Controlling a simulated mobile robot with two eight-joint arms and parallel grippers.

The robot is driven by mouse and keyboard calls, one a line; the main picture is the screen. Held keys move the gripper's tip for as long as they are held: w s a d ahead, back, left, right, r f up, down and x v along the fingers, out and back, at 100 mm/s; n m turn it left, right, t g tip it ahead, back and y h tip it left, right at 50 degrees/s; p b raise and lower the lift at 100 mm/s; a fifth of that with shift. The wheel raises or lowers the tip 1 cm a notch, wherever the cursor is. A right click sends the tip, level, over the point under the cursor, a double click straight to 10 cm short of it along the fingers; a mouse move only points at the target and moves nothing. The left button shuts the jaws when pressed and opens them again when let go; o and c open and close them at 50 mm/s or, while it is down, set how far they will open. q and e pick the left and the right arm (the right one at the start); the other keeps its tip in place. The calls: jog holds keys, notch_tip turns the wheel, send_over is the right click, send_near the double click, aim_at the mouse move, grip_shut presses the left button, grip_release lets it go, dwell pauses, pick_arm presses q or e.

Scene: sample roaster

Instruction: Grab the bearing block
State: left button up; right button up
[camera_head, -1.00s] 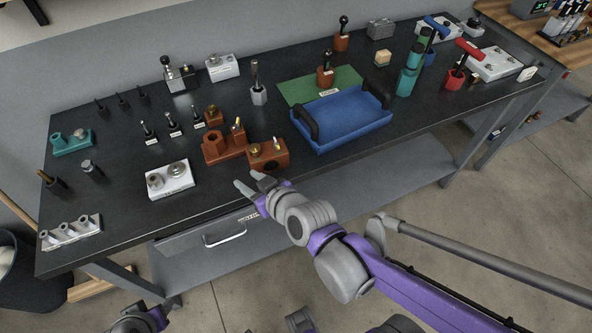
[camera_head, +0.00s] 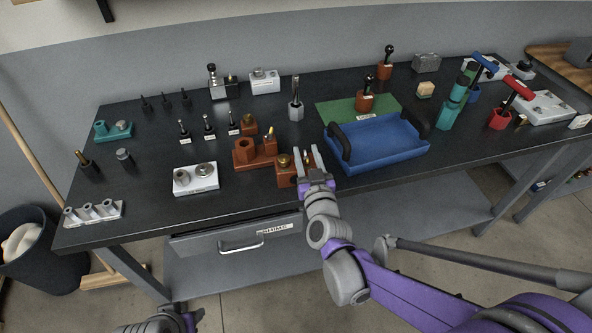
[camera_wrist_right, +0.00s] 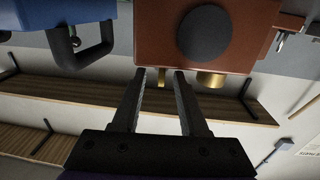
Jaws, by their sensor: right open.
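The bearing block, a reddish-brown block (camera_head: 283,178) with brass fittings on top, stands near the front edge of the bench. In the right wrist view the block (camera_wrist_right: 254,35) has a round dark bore (camera_wrist_right: 206,33) in its face and two brass fittings at its lower edge. My right gripper (camera_head: 307,158) is open at the block's right part. Its fingertips (camera_wrist_right: 160,80) are apart near the block, with a small brass fitting between them in the picture; contact cannot be told. Part of my left arm shows at the bottom left; its fingers are not visible.
A blue tray (camera_head: 385,162) with dark handles stands close to the right of the block. Another reddish-brown block (camera_head: 246,154) stands behind it to the left. A drawer handle (camera_head: 241,245) juts below.

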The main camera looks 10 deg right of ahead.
aim_at(304, 148)
jog(key=w, duration=0.3)
jog(key=shift+w+d+f, duration=0.1)
jog(key=shift+w+f, duration=0.1)
jog(key=shift+w, duration=0.2)
grip_shut()
dwell(1.1)
